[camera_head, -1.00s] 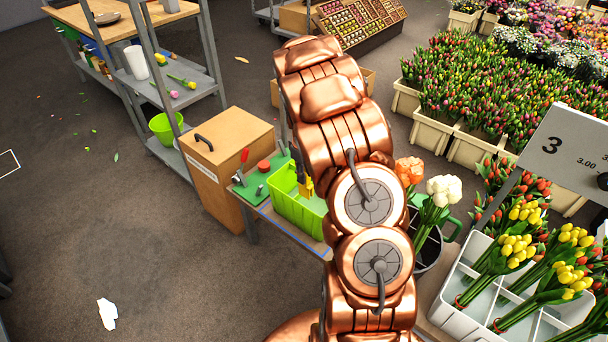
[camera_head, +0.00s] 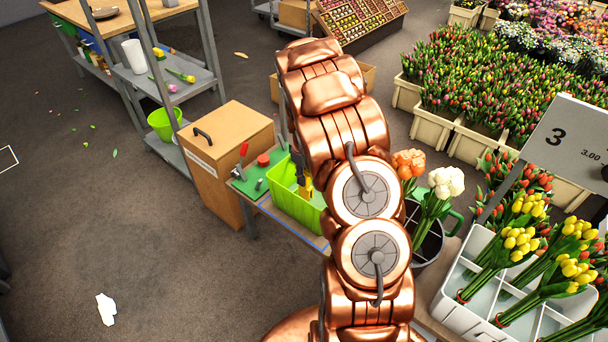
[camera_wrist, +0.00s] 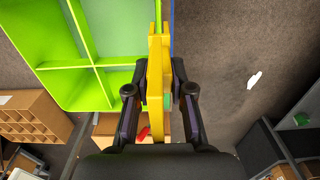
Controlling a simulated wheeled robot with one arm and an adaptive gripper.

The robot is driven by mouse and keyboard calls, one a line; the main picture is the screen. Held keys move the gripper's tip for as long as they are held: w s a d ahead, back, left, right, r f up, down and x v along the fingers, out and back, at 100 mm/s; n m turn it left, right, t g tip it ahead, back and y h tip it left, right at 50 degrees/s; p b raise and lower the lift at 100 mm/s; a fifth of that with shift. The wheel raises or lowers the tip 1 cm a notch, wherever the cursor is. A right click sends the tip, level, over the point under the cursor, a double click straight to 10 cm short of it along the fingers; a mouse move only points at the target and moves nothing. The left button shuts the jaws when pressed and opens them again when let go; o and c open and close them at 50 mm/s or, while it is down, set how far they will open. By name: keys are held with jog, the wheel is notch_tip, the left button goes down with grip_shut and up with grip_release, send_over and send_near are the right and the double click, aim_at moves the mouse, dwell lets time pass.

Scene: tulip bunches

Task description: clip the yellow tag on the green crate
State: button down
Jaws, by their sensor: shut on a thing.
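The green crate (camera_head: 293,208) stands on a bench beside my arm. In the wrist view the crate (camera_wrist: 73,55) shows its open top and crossed dividers. My gripper (camera_wrist: 159,75) is shut on the yellow tag (camera_wrist: 156,48), with one dark finger on each side. The tag is long and narrow here and lines up with the crate's right wall. In the head view the yellow tag (camera_head: 305,189) is partly visible at the crate's far right side, next to my arm. I cannot tell whether it touches or straddles the rim.
A green mat (camera_head: 250,187) with a red-handled tool and a red round item lies left of the crate. A cardboard box (camera_head: 228,160) stands beyond. A dark bucket (camera_head: 428,246) with orange and white tulips and a white divided crate (camera_head: 452,302) are at right.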

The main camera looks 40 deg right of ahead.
aim_at(304, 189)
jog(key=shift+f+b, duration=1.1)
jog(key=shift+f, duration=1.95)
jog(key=c, duration=0.9)
grip_release()
jog(key=shift+c, duration=0.2)
notch_tip(304, 189, up, 12)
